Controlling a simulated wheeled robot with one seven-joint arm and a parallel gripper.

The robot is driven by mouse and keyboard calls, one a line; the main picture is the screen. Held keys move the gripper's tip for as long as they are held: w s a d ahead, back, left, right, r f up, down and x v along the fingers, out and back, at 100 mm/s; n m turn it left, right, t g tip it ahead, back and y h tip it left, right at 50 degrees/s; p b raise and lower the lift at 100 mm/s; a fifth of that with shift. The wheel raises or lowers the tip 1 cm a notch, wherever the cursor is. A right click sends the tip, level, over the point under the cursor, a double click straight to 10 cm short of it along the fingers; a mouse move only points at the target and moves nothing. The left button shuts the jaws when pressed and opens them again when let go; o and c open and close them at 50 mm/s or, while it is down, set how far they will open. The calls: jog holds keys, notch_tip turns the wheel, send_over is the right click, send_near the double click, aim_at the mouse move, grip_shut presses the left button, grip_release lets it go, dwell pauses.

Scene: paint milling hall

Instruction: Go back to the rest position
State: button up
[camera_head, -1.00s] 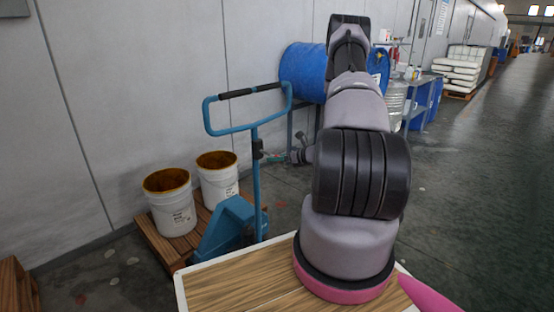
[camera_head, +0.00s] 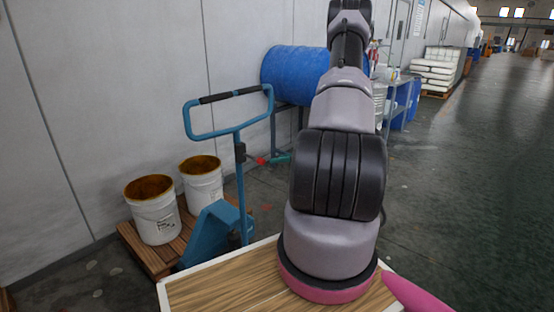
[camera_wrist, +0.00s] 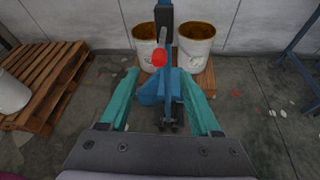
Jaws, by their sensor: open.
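My gripper (camera_wrist: 159,80) is open and empty, its two teal fingers spread apart in the wrist view. A red knob (camera_wrist: 159,57) on a grey stem shows beyond and between the fingertips, in front of the blue pallet jack (camera_wrist: 160,90). In the head view, my arm rises in the middle, and only a teal part of my gripper (camera_head: 280,158) shows to its left. The rest of the gripper is hidden behind the arm. The red knob (camera_head: 260,161) is close to that teal part, right of the jack's column. I cannot tell whether they touch.
The pallet jack (camera_head: 240,185) stands left of my arm. Two white buckets (camera_head: 156,219) stand on a wooden pallet (camera_head: 140,245) by the wall. A blue drum (camera_head: 293,75) lies behind. Another pallet (camera_wrist: 45,75) is at left in the wrist view. The right-hand floor (camera_head: 470,190) is clear.

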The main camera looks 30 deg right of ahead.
jog(key=s+a+r+n+g+y, duration=0.2)
jog(key=s+a+r+n+g, duration=0.15)
jog(key=a+r+n, duration=0.6)
jog(key=s+a+r+n+g+y, duration=0.1)
jog(key=s+a+r+n+g, duration=0.4)
jog(key=a+r, duration=0.7)
jog(key=s+a+r+n+t+h, duration=0.2)
jog(key=s+r+n+h, duration=0.5)
jog(key=s+r+n, duration=0.7)
notch_tip(320, 180, up, 3)
jog(key=s+t, duration=0.1)
jog(key=s, duration=0.1)
jog(key=shift+s+a+f, duration=0.15)
jog(key=shift+s+a, duration=0.05)
jog(key=shift+s, duration=0.1)
